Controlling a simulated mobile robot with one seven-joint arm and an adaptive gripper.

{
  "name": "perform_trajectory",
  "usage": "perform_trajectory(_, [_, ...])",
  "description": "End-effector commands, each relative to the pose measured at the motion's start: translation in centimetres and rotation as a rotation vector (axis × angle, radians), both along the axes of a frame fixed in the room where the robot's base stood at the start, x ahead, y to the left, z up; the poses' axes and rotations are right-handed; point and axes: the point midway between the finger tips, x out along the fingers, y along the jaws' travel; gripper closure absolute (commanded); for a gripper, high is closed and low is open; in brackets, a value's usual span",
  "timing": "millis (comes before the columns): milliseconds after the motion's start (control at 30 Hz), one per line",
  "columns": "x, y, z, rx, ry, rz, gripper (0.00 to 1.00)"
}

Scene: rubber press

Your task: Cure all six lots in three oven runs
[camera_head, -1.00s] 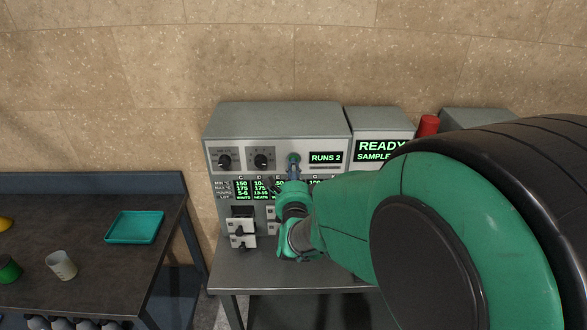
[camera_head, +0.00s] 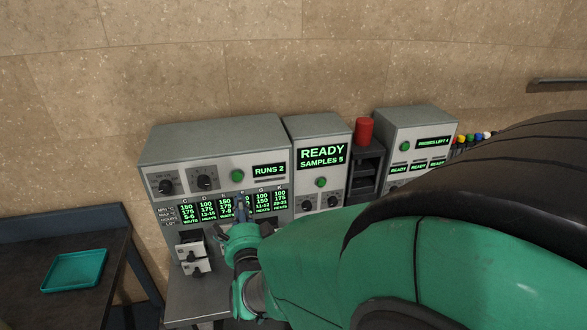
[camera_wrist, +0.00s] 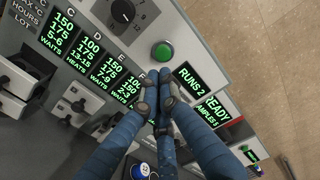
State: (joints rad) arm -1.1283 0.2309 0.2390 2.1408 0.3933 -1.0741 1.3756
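The oven (camera_head: 215,145) is a grey cabinet reading RUNS 2, with a green button (camera_head: 237,175), also in the wrist view (camera_wrist: 162,52). Its lot panel (camera_head: 205,208) shows WAITS under C, E and F and HEATS under D, G and K; the wrist view shows several of these columns (camera_wrist: 62,35). Small drawers (camera_head: 190,250) with dark knobs sit below. My gripper (camera_head: 241,212) is in front of the panel, below the button and apart from it. In the wrist view its blue fingers (camera_wrist: 156,108) are closed together and look empty. My arm hides the lower right oven.
Right of the oven stand a unit reading READY SAMPLES 5 (camera_head: 321,155), a red cylinder (camera_head: 364,131) on a dark rack, and a unit reading PROBES LEFT 4 (camera_head: 416,133). A teal tray (camera_head: 74,270) lies on the dark table at left, across a gap.

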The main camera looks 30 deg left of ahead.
Motion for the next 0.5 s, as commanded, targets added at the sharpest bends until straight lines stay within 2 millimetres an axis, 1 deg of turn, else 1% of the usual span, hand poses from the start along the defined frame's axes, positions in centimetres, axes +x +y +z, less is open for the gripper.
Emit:
perform_trajectory(100, [-1.0,-0.9,0.0,-0.001,0.000,0.002,1.00])
perform_trajectory(200, [-1.5,-1.4,0.0,-0.001,0.000,0.002,1.00])
perform_trajectory(500, [-2.0,-1.9,-0.1,-0.001,0.000,0.001,1.00])
